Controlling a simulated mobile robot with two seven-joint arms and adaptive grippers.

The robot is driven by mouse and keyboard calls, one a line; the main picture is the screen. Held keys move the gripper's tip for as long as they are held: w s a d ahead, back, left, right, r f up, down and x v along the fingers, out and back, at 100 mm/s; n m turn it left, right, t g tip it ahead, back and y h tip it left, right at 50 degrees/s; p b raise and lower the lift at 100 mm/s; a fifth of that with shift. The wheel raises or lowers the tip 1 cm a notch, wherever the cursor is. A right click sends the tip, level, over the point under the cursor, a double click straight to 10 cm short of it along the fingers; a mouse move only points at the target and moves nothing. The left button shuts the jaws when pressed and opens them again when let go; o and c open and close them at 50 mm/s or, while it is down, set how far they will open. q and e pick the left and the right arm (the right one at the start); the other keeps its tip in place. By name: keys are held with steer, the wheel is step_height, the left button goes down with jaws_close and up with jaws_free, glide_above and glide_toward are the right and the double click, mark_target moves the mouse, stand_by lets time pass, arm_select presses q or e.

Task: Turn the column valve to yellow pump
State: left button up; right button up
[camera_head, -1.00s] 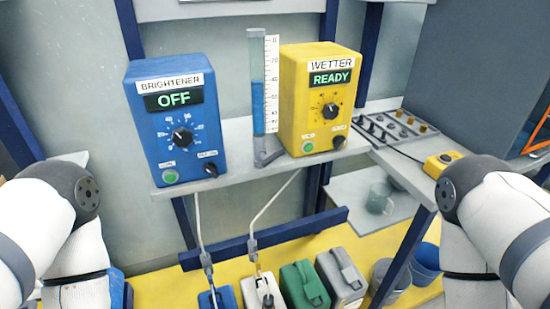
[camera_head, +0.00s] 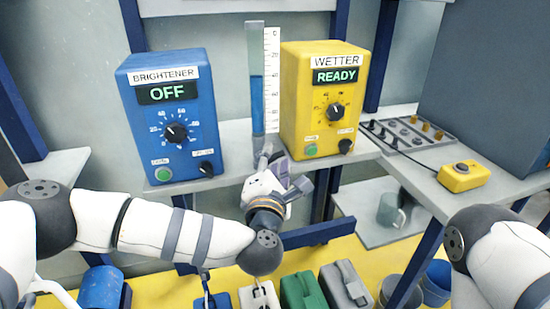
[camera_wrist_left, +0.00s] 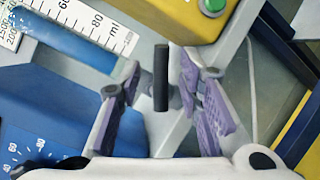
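The clear column (camera_head: 256,90) with blue liquid and a white scale stands between the blue BRIGHTENER pump (camera_head: 140,105), reading OFF, and the yellow WETTER pump (camera_head: 292,110), reading READY. My left gripper (camera_head: 281,168) is at the column's foot and hides most of the valve there in the head view. In the left wrist view the black valve handle (camera_wrist_left: 161,78) stands between the open purple-padded fingers of my left gripper (camera_wrist_left: 158,108), with a gap on each side. Whether the handle touches anything deeper is unclear. My right gripper is out of view.
A yellow button box (camera_head: 460,178) and a tray of small parts (camera_head: 408,133) lie on the right bench. Several canisters, including a green one (camera_head: 302,291), stand on the yellow floor below. A mug (camera_head: 390,212) sits on a lower shelf.

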arm_select(q)
steer(key=shift+w, duration=1)
steer(key=shift+d, duration=0.1)
jaws_close()
steer(key=shift+f, duration=0.1)
